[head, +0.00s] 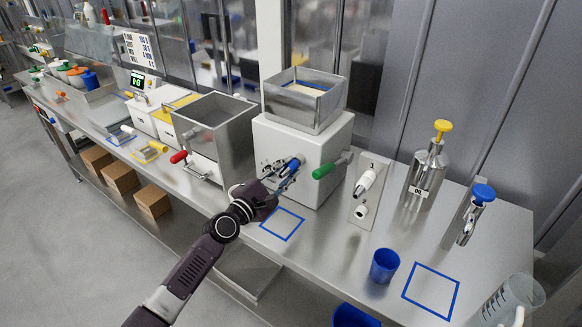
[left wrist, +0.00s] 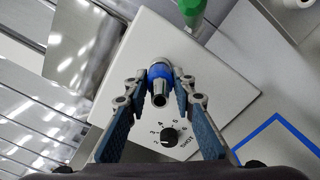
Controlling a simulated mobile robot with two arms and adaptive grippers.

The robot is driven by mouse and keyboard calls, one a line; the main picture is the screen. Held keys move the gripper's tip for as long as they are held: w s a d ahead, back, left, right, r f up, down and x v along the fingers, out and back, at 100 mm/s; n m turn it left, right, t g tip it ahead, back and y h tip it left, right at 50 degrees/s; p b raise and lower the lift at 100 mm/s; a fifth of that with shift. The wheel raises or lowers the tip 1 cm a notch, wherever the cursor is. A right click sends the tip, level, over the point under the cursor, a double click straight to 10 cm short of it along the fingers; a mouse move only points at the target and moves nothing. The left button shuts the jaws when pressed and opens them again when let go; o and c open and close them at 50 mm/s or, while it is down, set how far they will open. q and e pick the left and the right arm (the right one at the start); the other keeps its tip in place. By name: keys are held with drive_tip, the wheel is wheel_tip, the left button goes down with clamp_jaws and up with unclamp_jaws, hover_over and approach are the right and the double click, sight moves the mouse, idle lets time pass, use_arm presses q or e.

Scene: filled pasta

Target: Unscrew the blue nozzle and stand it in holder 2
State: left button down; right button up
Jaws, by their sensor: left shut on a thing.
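The blue nozzle (head: 293,165) sits at the front outlet of the white filling machine (head: 325,146). In the left wrist view the nozzle (left wrist: 159,84) shows a blue ring and a grey metal tip pointing toward the camera. My left gripper (head: 287,174) is shut on it, one finger on each side of the blue ring; the left wrist view shows both fingers of the gripper (left wrist: 160,76). A metal nozzle holder (head: 361,212), with a "1" at its upper part, stands right of the machine. It bears a white nozzle (head: 365,183) above a white fitting. No label "2" is readable. My right gripper is out of view.
A green handle (head: 327,171) sticks out from the machine beside the outlet. A blue square outline (head: 282,224) lies on the counter below my gripper. An oil pump bottle (head: 426,172), a blue cup (head: 384,265) and a clear jug (head: 512,298) stand to the right.

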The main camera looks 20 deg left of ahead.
use_arm(q)
drive_tip(key=c, duration=1.5)
unclamp_jaws()
drive_tip(key=shift+c, duration=0.2)
